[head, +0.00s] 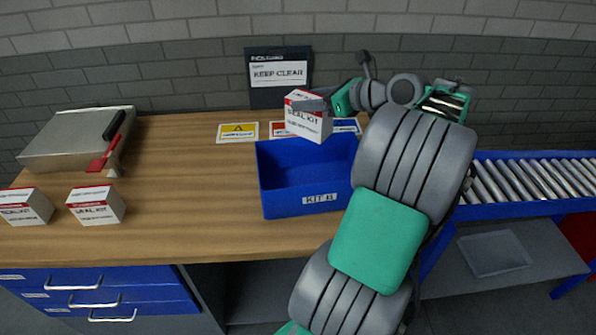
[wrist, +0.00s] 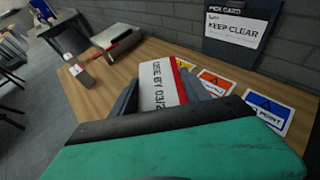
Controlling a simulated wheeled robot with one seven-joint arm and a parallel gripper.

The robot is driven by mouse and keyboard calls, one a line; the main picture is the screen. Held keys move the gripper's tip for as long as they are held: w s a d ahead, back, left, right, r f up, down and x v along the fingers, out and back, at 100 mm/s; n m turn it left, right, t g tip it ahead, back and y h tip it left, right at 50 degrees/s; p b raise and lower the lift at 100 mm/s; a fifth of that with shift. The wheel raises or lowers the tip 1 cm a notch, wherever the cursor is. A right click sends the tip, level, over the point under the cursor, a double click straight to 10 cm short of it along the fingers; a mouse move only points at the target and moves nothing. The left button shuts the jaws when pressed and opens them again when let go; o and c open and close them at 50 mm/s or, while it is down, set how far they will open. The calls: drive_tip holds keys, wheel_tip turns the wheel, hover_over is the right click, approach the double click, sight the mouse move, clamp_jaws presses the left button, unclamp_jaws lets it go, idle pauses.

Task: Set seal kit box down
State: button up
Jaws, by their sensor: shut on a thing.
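A white seal kit box (head: 308,117) with a red band is held in my gripper (head: 318,104), which is shut on it. In the head view the box is tilted and in the air above the back part of the blue KIT B bin (head: 310,207). The bin's visible inside is empty. In the wrist view the box (wrist: 162,84) sits between the fingers of my gripper (wrist: 165,98), with "USE BY" print showing. Two other seal kit boxes stand on the workbench (head: 180,190) at the left, one at the edge (head: 25,208) and one beside it (head: 96,207).
A grey case (head: 72,138) with a red-handled tool (head: 104,158) lies at the back left. Label cards, including a yellow one (head: 238,132), lie behind the bin. A KEEP CLEAR board (head: 280,76) stands at the wall. A roller conveyor (head: 530,180) is at right. The bench middle is clear.

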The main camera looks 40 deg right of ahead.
drive_tip(key=f+b, duration=0.1)
drive_tip(key=f, duration=1.6)
drive_tip(key=shift+s+f+b, duration=0.2)
drive_tip(key=shift+f+b, duration=0.1)
drive_tip(key=shift+b, duration=0.1)
drive_tip(key=o, duration=1.6)
drive_tip(key=shift+f, duration=0.1)
drive_tip(key=shift+c, duration=0.2)
drive_tip(key=p+v, duration=0.2)
drive_tip(key=v, duration=1)
